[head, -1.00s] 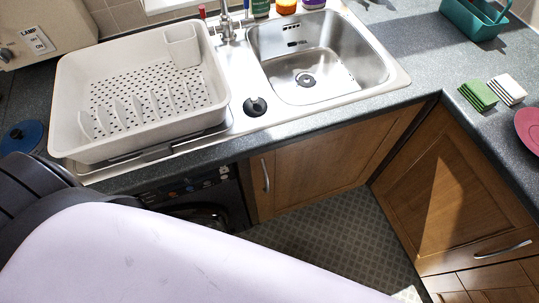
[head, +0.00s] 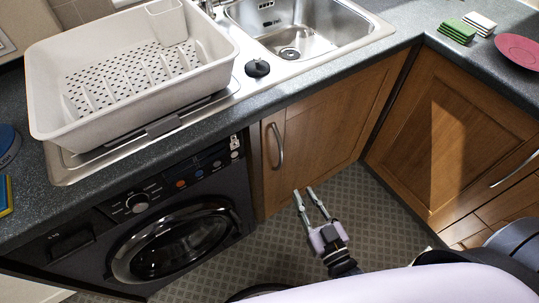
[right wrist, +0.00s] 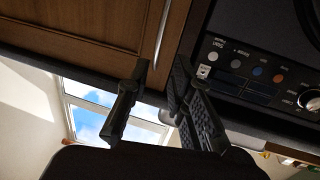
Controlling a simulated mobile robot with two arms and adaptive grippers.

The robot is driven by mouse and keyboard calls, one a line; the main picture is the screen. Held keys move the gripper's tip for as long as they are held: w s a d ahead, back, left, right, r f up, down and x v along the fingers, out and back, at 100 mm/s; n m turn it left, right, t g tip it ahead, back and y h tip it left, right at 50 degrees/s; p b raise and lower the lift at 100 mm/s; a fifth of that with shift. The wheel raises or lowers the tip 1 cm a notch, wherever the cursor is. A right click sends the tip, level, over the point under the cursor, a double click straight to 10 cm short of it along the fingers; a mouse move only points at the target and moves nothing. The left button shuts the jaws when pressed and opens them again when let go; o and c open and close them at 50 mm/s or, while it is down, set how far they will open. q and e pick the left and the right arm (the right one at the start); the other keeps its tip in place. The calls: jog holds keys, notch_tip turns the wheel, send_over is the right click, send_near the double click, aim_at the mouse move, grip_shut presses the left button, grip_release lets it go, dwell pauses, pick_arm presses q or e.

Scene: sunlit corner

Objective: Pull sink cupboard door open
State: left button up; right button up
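The sink cupboard door (head: 325,140) is wooden and shut, under the sink (head: 295,35). Its curved metal handle (head: 277,146) stands upright near the door's left edge. My right gripper (head: 311,196) is open and empty, in front of the door and below and right of the handle in the head view. In the right wrist view the two dark fingers of the gripper (right wrist: 155,98) are spread apart. The handle (right wrist: 162,35) shows beyond them, not between them and not touched. My left gripper is not in view.
A black washing machine (head: 180,225) stands left of the cupboard. Another wooden cupboard (head: 455,140) meets it at the right corner. The worktop (head: 240,115) overhangs the door and carries a white dish rack (head: 135,75). The patterned floor (head: 350,215) is clear.

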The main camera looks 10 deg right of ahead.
aim_at(281, 154)
jog(key=w, duration=0.5)
jog(key=w+a, duration=0.1)
jog(key=w, duration=0.4)
jog(key=w+a, duration=0.1)
jog(key=w, duration=0.5)
jog(key=shift+a, duration=0.25)
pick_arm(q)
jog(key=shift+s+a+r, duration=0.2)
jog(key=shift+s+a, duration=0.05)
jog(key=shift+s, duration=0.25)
pick_arm(e)
jog(key=shift+c, duration=0.3)
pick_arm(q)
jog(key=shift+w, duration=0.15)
pick_arm(e)
grip_shut()
